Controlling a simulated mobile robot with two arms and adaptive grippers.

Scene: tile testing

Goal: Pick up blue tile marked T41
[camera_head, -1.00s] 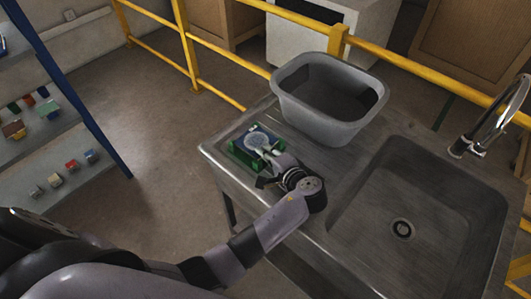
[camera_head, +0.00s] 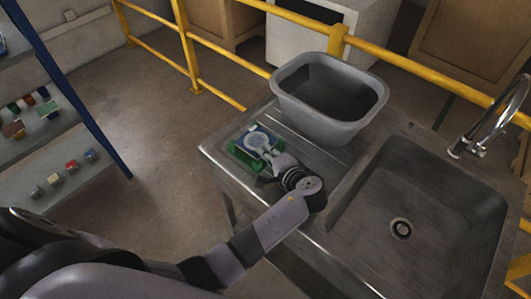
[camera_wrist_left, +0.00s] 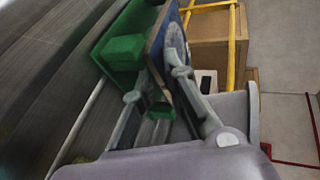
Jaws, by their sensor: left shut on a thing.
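A blue tile (camera_head: 257,138) with a pale round pattern stands at the green holder (camera_head: 238,154) on the metal drainboard. Its mark is too small to read. My left gripper (camera_head: 268,155) reaches the tile from the front right and is shut on it. In the left wrist view, the tile (camera_wrist_left: 156,45) shows nearly edge-on between the two fingers of the left gripper (camera_wrist_left: 157,86), beside the green holder (camera_wrist_left: 122,52). I cannot tell whether the tile is clear of the holder. My right gripper is not in view.
A grey tub (camera_head: 330,125) stands behind the holder. The sink basin (camera_head: 420,210) and its tap (camera_head: 490,120) are to the right. A yellow railing (camera_head: 215,92) runs behind. A shelf (camera_head: 65,172) with several small items is at the left.

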